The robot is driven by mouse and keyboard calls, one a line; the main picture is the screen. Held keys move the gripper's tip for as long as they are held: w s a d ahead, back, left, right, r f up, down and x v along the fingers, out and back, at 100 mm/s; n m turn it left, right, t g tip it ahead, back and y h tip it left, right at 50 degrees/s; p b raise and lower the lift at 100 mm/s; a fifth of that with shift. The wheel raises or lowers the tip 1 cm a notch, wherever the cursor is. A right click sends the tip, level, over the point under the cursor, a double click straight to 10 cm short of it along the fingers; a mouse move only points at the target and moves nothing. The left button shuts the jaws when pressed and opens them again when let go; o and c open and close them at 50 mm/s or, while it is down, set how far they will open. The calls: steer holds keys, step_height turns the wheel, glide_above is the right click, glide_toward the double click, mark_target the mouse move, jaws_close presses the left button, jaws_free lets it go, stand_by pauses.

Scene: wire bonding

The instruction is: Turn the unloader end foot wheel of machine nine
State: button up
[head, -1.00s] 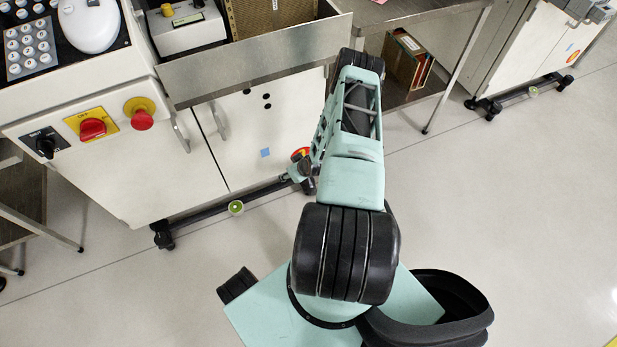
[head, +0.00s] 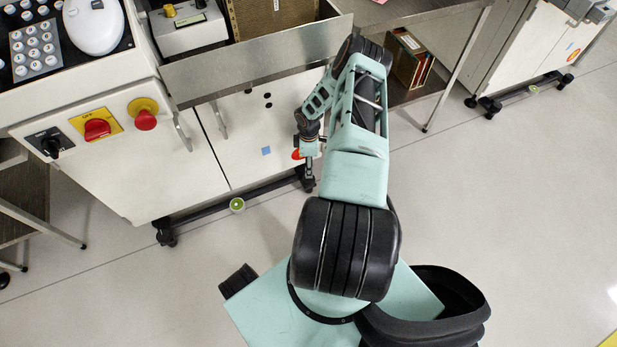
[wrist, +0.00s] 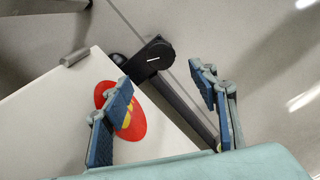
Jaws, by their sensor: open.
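The white machine (head: 240,150) stands on a dark foot bar (head: 200,212). The bar's right-end foot (head: 306,180) is a small dark shape just below my gripper (head: 307,150) in the head view. In the wrist view, the bar (wrist: 182,108) runs diagonally to a black end foot (wrist: 155,53) with a short white mark. My gripper (wrist: 165,82) is open and empty, its two blue-padded fingers spread either side of the bar. The foot lies beyond the fingertips, and no contact shows. I cannot read a machine number.
A red and yellow oval label (wrist: 133,112) on the white panel is partly behind the left finger. The other end foot (head: 165,234) is at left. A metal shelf stand (head: 430,95) with boxes stands to the right. The grey floor (head: 520,200) is open.

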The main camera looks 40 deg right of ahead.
mark_target(309, 180)
step_height(309, 180, down, 10)
steer(key=b, duration=0.4)
steer(key=shift+f, duration=0.2)
steer(key=shift+c, duration=0.3)
steer(key=c, duration=1.1)
